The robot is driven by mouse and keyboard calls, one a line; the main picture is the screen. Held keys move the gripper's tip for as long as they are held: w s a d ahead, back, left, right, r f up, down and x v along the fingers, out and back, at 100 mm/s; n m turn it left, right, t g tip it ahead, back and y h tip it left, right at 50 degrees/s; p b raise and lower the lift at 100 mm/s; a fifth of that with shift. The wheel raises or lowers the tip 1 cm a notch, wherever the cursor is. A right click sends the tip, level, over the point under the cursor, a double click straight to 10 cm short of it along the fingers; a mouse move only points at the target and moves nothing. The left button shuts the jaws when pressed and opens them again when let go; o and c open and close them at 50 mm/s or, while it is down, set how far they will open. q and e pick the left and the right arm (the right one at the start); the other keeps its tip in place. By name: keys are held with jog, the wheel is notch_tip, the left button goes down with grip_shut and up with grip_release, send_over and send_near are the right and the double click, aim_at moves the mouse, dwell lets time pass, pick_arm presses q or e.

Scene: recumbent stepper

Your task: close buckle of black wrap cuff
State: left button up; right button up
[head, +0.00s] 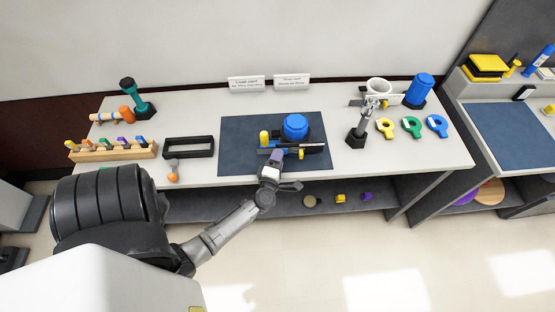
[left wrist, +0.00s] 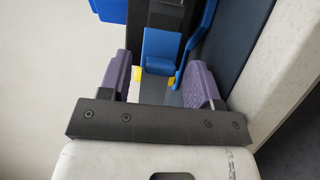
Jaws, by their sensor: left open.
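The black wrap cuff (head: 312,148) lies on the dark mat in the head view, in front of a blue rounded part. In the left wrist view a black band (left wrist: 155,14) shows at the top, with a blue buckle piece (left wrist: 163,48) on it. Small yellow parts show below the buckle piece. My left gripper (head: 275,158) is at the front side of the cuff. In the left wrist view its purple-padded fingers (left wrist: 159,78) are open, one on each side of the blue piece. I cannot tell whether they touch it. My right gripper is not in view.
The dark mat (head: 235,157) lies mid-table. A black frame (head: 189,139) and a wooden peg rack (head: 112,151) stand left. A dark stand (head: 357,136), colored ring-shaped pieces (head: 412,127) and a blue cylinder (head: 420,88) are right. Small items lie on the lower shelf (head: 235,207).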

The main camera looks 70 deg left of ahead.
pick_arm(q)
jog(key=v, duration=1.3)
jog(key=shift+s+d, duration=0.3)
jog(key=shift+w, duration=0.1)
jog(key=w+d+r+m+t+h, duration=0.45)
jog(key=w+d+m+h, duration=0.2)
jog(key=m+h, duration=0.2)
jog(key=s+d+m+g+h, duration=0.4)
jog(key=d+m+g+h, duration=0.65)
jog(key=m, duration=0.75)
jog(key=s+m+g+y, duration=0.2)
jog(key=s+m+y, duration=0.1)
jog(key=s+y, duration=0.3)
notch_tip(320, 180, up, 29)
jog(key=s+a+p, duration=0.1)
jog(key=s+p, duration=0.1)
jog(key=p, duration=2.6)
jog(key=shift+h, duration=0.4)
